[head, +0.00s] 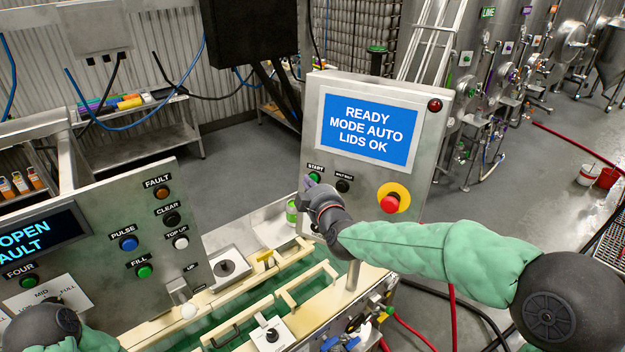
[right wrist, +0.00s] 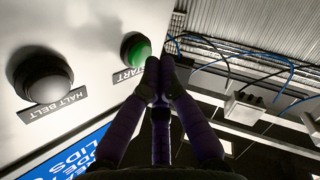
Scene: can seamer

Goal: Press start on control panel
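The control panel (head: 312,118) stands upright in the head view, its blue screen (head: 366,131) reading READY MODE AUTO LIDS OK. The green START button (head: 314,177) is at its lower left; the right wrist view shows it large (right wrist: 136,49). The black HALT BELT button (head: 342,186) sits beside it. My right gripper (head: 308,184) is shut and empty, its fingertips (right wrist: 158,76) together close beside the START button. I cannot tell whether they touch it. My left arm shows at the lower left of the head view, with its gripper out of view.
A red emergency stop (head: 391,202) on a yellow ring is to the right on the same panel. A second panel (head: 175,215) with several buttons stands at the left. A conveyor with cream rails (head: 232,295) runs below.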

